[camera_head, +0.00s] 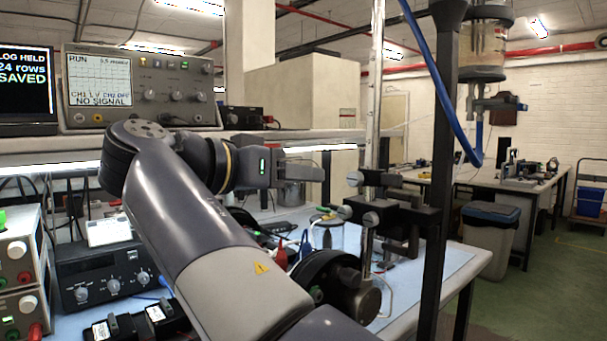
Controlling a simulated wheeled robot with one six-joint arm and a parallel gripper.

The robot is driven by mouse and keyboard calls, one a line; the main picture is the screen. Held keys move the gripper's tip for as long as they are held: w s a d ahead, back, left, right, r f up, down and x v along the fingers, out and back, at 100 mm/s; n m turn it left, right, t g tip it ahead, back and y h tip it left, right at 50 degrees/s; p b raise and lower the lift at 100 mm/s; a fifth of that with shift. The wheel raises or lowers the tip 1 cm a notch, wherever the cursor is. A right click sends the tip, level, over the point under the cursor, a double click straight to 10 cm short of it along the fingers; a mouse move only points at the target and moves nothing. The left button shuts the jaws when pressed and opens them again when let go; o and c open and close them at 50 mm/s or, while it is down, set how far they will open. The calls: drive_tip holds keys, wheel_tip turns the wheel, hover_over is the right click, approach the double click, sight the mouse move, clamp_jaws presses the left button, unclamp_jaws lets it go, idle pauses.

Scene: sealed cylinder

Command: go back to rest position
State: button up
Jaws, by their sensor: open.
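My gripper (318,162) is at the middle of the view, at the end of my bent grey arm. It points right, above the bench (455,268). Its jaws are open, and I see nothing between them. A metal rod with clamps (372,190) stands just right of the fingertips, and I cannot tell the exact gap. A clear cylinder (483,45) with pinkish liquid hangs at the upper right, well apart from my gripper. A blue tube (445,95) loops below it. My arm hides part of the bench.
A shelf at the left bears an oscilloscope (140,88) and a monitor (27,88) reading "SAVED". Power supplies (18,262) and a dark instrument (108,278) stand below. A dark upright post (440,170) stands at the right. A grey bin (488,240) and open green floor lie beyond.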

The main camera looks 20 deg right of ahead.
sight(352, 181)
drive_tip(key=shift+d, duration=0.1)
drive_tip(key=b+x, duration=0.1)
drive_tip(key=x, duration=0.9)
drive_tip(key=shift+w+d+f+b, duration=0.1)
drive_tip(key=shift+w+d+b, duration=0.05)
drive_tip(key=shift+d+b, duration=0.2)
